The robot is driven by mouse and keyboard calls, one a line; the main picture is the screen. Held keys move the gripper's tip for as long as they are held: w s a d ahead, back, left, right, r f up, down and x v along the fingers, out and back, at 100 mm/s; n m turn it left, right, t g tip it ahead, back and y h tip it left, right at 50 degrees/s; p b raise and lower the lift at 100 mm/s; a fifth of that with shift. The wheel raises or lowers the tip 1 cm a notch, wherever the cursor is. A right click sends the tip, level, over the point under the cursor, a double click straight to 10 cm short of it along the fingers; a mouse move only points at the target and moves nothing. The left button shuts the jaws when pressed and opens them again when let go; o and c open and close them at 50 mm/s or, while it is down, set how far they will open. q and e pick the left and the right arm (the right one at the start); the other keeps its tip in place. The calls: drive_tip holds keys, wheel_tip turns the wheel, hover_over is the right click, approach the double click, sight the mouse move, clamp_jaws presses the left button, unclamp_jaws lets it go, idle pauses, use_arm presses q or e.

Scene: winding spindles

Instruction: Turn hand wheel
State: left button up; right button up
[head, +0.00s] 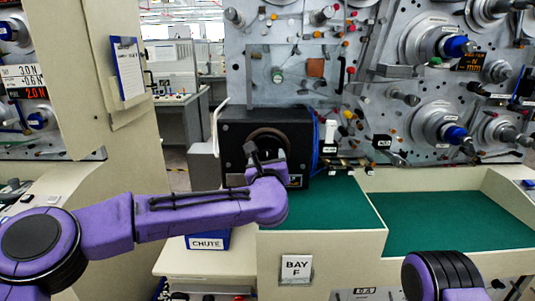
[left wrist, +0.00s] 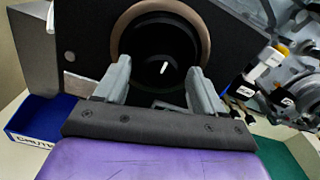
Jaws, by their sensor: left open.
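The hand wheel (left wrist: 155,50) is a black round knob with a white mark and a brownish outer ring, set on the face of a black box (head: 234,133). In the head view the wheel (head: 268,136) is partly hidden behind my left gripper (head: 265,160). In the left wrist view my left gripper (left wrist: 158,88) is open, with one grey finger on each side of the wheel's lower part. I cannot tell whether the fingers touch it. Of my right arm only a purple and black part shows at the bottom right of the head view; its gripper is out of sight.
A blue bin labelled CHUTE (head: 208,240) stands below my left arm. The green bench top (head: 345,222) is clear to the right. A machine panel (head: 360,60) with spindles and knobs rises behind. A BAY F sign (head: 296,268) is on the bench front.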

use_arm(q)
drive_tip(key=shift+c, duration=0.3)
drive_tip(key=c, duration=1)
drive_tip(key=shift+m, duration=0.4)
